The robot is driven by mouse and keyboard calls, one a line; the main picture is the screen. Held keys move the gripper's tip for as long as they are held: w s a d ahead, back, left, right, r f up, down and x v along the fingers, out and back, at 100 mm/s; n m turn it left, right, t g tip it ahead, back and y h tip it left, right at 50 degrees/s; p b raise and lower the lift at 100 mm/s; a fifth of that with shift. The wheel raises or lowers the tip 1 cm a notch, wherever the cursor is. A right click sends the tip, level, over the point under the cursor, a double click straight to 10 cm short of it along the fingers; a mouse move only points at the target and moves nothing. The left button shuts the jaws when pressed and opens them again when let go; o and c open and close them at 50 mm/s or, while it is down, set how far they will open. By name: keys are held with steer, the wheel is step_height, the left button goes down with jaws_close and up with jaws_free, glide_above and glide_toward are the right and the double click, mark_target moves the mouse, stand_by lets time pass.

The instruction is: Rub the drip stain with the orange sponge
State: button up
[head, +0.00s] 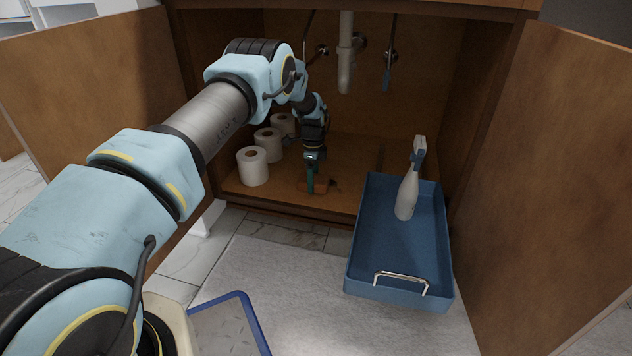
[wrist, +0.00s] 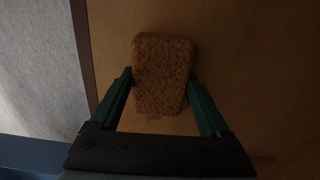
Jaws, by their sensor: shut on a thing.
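The orange sponge (wrist: 162,72), a speckled brownish-orange block, lies between the two green fingers of my gripper (wrist: 160,80) in the wrist view. My gripper is shut on it. In the head view my arm reaches into the open cabinet, and my gripper (head: 311,180) points down with the sponge (head: 321,188) at the cabinet floor. The sponge looks to be on or just above the floor; I cannot tell which. A small dark patch on the floor shows right beside the sponge in the head view; it may be the drip stain or shadow. The sponge hides the floor under it.
Several white paper rolls (head: 253,167) stand left of my gripper. A blue tray (head: 392,265) with a spray bottle (head: 408,190) stands at the right, by the cabinet's front edge. Pipes (head: 346,55) hang above. Open doors (head: 555,150) flank the cabinet.

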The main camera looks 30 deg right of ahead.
mark_target(346, 188)
steer(key=shift+w+d+f+b, duration=0.5)
steer(key=shift+w+b, duration=0.15)
steer(key=shift+b, duration=0.45)
steer(key=shift+w+d+r+b, duration=0.2)
steer(key=shift+d+r+b, duration=0.05)
steer(key=shift+d+b, duration=0.1)
steer(key=shift+s+d+r, duration=0.2)
steer(key=shift+s+d, duration=1.05)
steer(key=shift+d, duration=0.1)
steer(key=shift+s+d+r, duration=0.2)
steer(key=shift+s+d, duration=1.05)
steer(key=shift+d, duration=0.1)
steer(key=shift+s+d+f+b, duration=0.15)
steer(key=shift+s+d+b, duration=0.35)
steer(key=shift+s+d, duration=0.75)
steer(key=shift+w, duration=0.15)
